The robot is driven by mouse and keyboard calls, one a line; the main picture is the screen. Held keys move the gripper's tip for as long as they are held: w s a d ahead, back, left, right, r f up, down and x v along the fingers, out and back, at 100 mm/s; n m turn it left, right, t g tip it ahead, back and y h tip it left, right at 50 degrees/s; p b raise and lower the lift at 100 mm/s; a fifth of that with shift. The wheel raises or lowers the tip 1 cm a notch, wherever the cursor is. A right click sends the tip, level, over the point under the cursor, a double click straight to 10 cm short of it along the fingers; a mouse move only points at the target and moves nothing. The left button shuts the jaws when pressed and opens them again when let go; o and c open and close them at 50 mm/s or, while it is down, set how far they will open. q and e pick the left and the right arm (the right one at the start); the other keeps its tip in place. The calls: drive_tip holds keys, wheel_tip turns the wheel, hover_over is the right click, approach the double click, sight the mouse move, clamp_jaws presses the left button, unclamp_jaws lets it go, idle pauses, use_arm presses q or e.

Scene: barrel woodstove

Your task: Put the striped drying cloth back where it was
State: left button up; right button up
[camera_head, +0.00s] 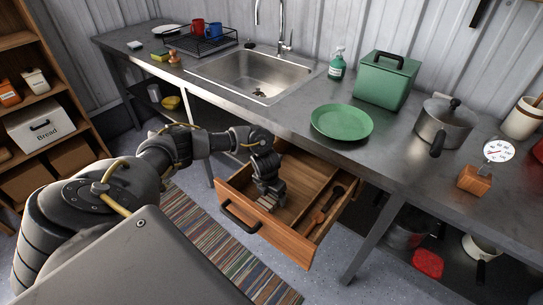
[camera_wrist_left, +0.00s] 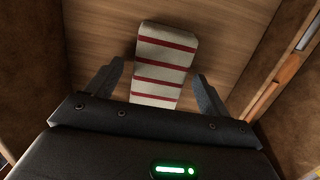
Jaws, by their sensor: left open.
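The striped drying cloth (camera_wrist_left: 165,62) is cream with red stripes and looks folded into a narrow strip. In the left wrist view it lies on the wooden floor of the open drawer (camera_head: 236,224). My left gripper (camera_head: 267,203) is inside the drawer's left compartment, pointing down. In the left wrist view its two fingers (camera_wrist_left: 155,85) are spread apart, one on each side of the cloth. I cannot tell whether they touch it. The near end of the cloth is hidden by the gripper body. In the head view the cloth cannot be made out. My right gripper is not in view.
A wooden utensil (camera_head: 325,204) lies in the drawer's right compartment behind a divider. Above is the metal counter (camera_head: 285,122) with a sink (camera_head: 256,78), green plate (camera_head: 342,122), green box (camera_head: 386,80) and pot (camera_head: 444,124). A striped rug (camera_head: 215,240) lies on the floor.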

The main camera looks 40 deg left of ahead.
sight(268, 200)
use_arm(q)
wheel_tip(268, 200, up, 12)
drive_tip(key=s+p, duration=0.1)
drive_tip(key=shift+s+f+p, duration=0.25)
drive_tip(key=shift+s+p, duration=0.05)
drive_tip(key=shift+s, duration=0.05)
drive_tip(key=shift+r, duration=0.1)
